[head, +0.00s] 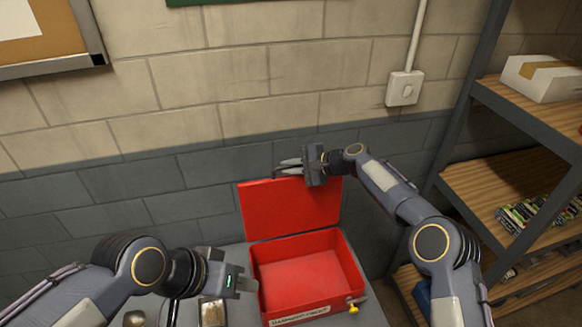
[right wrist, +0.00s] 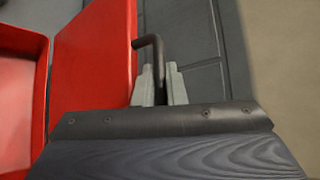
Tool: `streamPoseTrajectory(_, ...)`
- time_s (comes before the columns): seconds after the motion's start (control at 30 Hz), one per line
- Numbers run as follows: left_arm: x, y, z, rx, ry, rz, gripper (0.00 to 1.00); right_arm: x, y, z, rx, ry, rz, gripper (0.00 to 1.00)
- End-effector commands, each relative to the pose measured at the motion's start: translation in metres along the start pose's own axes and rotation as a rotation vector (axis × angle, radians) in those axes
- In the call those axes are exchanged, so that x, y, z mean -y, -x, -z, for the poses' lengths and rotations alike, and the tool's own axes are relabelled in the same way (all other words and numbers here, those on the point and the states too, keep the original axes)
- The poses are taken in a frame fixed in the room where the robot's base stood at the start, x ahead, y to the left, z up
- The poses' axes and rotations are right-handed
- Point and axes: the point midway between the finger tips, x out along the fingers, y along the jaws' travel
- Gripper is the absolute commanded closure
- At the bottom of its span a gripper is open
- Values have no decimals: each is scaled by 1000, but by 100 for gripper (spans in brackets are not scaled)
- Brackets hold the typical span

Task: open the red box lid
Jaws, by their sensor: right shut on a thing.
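The red box (head: 322,299) sits on a grey surface in the head view, its empty inside visible. Its red lid (head: 285,212) stands raised at the back, close to the wall; the lid also fills the upper left of the right wrist view (right wrist: 92,62). My right gripper (head: 290,167) is at the lid's top edge. In the right wrist view its fingers (right wrist: 160,85) are closed around a dark bent handle (right wrist: 152,43) on the lid. My left gripper (head: 246,285) is by the box's left side, empty as far as I see; its finger gap is unclear.
A yellow latch or key (head: 352,304) shows at the box's front right. Small metal items (head: 213,313) lie left of the box. A shelf rack (head: 535,120) stands at right with a white carton (head: 545,78). The block wall (head: 220,195) is close behind the lid.

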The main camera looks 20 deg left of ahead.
Motion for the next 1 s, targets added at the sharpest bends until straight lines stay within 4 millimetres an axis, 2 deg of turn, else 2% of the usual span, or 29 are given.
streamPoseTrajectory(0.17, 0, 0, 0, 0, 0, 0, 70, -1, 0, 1, -1, 3, -2, 100)
streamPoseTrajectory(0.2, 0, 0, 0, 0, 0, 0, 70, -1, 0, 0, -1, 3, -2, 87)
streamPoseTrajectory(0.37, 0, 0, 0, 0, 0, 0, 70, -1, 0, 1, -1, 2, -2, 68)
streamPoseTrajectory(0.73, 1, -2, -1, 0, 0, 0, 70, -4, 3, 2, -1, -1, -5, 68)
streamPoseTrajectory(1.0, 8, -18, -9, 0, 0, 0, 70, -3, 46, 3, -4, 1, 1, 68)
